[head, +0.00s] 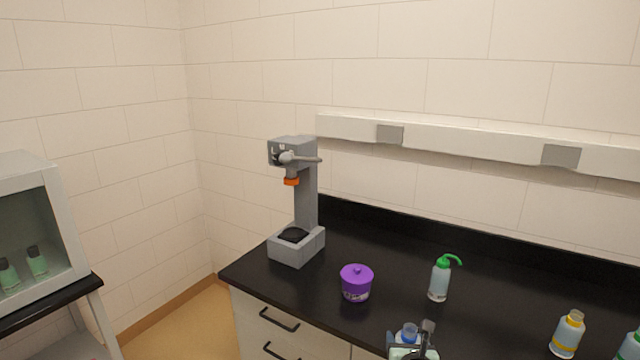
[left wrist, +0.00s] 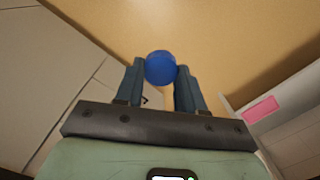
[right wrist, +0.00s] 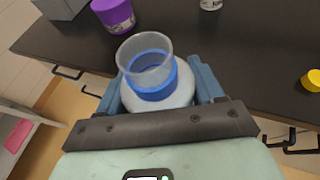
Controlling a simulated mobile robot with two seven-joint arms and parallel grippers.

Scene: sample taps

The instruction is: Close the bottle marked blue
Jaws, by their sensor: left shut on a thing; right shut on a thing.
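The bottle marked blue (right wrist: 158,95) has a blue band below a clear, wide, uncapped mouth. My right gripper (right wrist: 160,90) is shut around its body, mouth toward the camera. In the head view the bottle (head: 407,334) shows at the bottom, by the bench's front edge, with my right gripper (head: 412,347) partly cut off. I cannot tell whether it touches the bench. My left gripper (left wrist: 160,75) is shut on a round blue cap (left wrist: 160,68), with floor behind it. The left gripper and cap are not visible in the head view.
A purple lidded jar (head: 356,283) and a green-topped wash bottle (head: 439,279) stand on the black bench (head: 400,270). A yellow-banded bottle (head: 567,335) stands at the right. A grey stand device (head: 296,245) is at the left end. A cabinet (head: 62,215) with green bottles is far left.

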